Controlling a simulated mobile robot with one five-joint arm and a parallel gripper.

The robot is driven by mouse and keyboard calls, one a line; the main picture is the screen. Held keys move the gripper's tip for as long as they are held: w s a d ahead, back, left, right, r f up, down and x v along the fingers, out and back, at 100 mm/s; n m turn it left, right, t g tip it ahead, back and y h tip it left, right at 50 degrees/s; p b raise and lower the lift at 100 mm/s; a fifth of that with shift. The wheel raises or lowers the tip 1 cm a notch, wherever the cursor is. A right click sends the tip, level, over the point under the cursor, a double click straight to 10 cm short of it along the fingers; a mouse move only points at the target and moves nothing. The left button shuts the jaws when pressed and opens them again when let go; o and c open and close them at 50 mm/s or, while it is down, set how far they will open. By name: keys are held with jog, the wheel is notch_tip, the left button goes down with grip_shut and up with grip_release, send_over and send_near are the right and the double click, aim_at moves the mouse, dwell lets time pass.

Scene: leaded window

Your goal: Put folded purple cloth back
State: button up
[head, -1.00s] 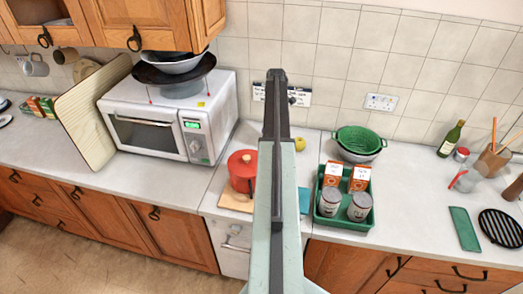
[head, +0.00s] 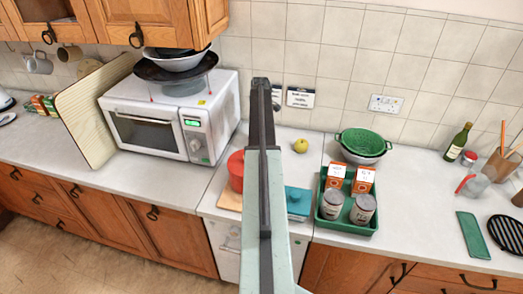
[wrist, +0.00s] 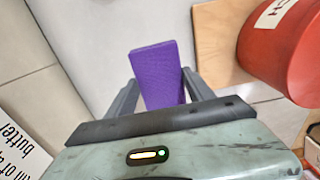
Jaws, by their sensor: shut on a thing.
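The folded purple cloth (wrist: 160,75) is between the two fingers of my gripper (wrist: 158,88) in the wrist view. My gripper is shut on it, and the cloth's far part sticks out beyond the fingertips. Below it in that view is a pale surface. In the head view my arm stands upright in the middle of the picture, and neither the cloth nor the fingers can be made out there.
A red pot (head: 236,172) on a wooden board (head: 230,200) is partly behind my arm. A teal item (head: 299,201), a yellow fruit (head: 300,146) and a green crate (head: 347,225) with cans and cartons are to the right. A microwave (head: 150,125) is left.

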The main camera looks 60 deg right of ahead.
notch_tip(320, 180, down, 7)
jog(key=b, duration=0.4)
jog(key=shift+r+b, duration=0.2)
jog(key=shift+b, duration=0.2)
jog(key=shift+r, duration=0.25)
jog(key=shift+f, duration=0.2)
jog(key=o, duration=1.2)
jog(key=shift+r, duration=0.15)
notch_tip(320, 180, up, 12)
jog(key=p, duration=1.2)
jog(key=shift+p, duration=0.3)
